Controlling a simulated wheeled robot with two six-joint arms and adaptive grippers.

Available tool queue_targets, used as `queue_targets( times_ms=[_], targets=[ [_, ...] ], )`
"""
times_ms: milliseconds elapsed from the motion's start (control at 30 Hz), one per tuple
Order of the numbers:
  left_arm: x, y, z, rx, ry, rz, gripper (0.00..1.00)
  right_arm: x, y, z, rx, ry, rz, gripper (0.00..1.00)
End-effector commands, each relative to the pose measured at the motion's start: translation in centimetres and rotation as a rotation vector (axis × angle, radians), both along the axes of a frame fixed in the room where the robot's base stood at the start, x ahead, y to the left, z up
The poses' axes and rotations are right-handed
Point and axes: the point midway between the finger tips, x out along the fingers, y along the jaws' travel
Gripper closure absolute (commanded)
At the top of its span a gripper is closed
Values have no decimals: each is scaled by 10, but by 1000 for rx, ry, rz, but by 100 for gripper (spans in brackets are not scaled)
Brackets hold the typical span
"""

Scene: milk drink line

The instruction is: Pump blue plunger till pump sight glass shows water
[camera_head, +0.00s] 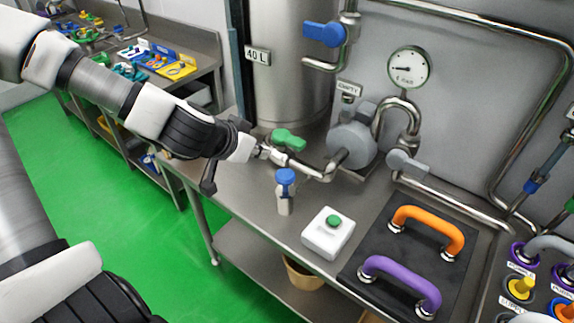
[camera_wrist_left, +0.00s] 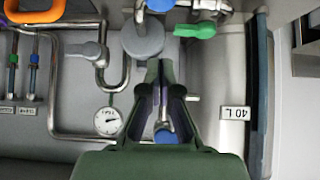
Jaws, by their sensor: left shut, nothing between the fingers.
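The blue plunger (camera_head: 285,176) stands raised on a small pale grey body (camera_head: 284,202) on the steel bench. A blue cap that looks like it shows at the top edge of the left wrist view (camera_wrist_left: 160,5). My left gripper (camera_head: 252,150) is shut and empty, to the left of and slightly above the plunger, apart from it. Its dark fingers (camera_wrist_left: 166,68) show in the left wrist view with nothing held. A small label reading "EMPTY" (camera_head: 349,89) sits above the grey round pump (camera_head: 350,137); I cannot make out any water level. My right gripper is out of view.
A green valve handle (camera_head: 288,139) and pipe lie close beside my left gripper. The 40 L tank (camera_head: 290,70) stands behind. A white box with a green button (camera_head: 328,233) and a black panel with orange (camera_head: 428,228) and purple (camera_head: 402,280) handles are to the right.

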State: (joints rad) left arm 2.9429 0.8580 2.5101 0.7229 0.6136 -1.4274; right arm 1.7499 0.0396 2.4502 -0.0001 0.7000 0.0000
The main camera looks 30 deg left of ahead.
Motion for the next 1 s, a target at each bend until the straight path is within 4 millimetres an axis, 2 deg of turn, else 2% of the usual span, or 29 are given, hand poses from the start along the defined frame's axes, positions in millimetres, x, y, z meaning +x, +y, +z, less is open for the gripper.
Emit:
queue_targets(
  times_ms=[300, 467, 533, 633, 867, 1000],
  targets=[
    [1, 0, -1, 4, 2, 1, 100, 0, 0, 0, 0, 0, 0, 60],
    [11, 1, -10, 8, 3, 4, 100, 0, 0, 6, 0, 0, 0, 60],
    [17, -1, -18, 8, 8, -2, 100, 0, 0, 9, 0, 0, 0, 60],
    [34, -2, -42, 10, 4, -1, 100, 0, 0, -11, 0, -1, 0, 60],
    [69, -5, -75, 10, 4, -4, 100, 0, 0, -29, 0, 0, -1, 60],
    [71, -6, -97, 3, 6, -3, 100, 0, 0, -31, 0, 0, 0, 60]
  ],
)
